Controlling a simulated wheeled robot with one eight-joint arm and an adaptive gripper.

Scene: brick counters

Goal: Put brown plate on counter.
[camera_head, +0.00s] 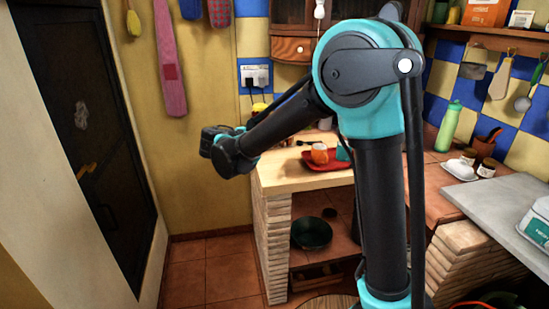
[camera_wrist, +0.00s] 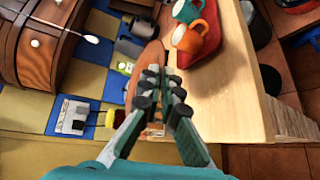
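The brown plate (camera_wrist: 152,56) shows in the wrist view as a narrow, tilted oval, nearly edge-on. My gripper (camera_wrist: 163,82) is closed on it, with one finger on each side. The fingers cover part of the plate. The wooden counter top (camera_wrist: 225,100) lies to the right of the fingers in this view. In the head view my gripper (camera_head: 215,147) is held out to the left of the wooden counter (camera_head: 275,181). I cannot make out the plate there.
A red tray (camera_wrist: 207,50) on the counter holds an orange mug (camera_wrist: 187,38) and a teal mug (camera_wrist: 184,10). A wall socket (camera_wrist: 72,117) and a wooden drawer (camera_head: 292,50) are near the back. The counter's near left corner is bare.

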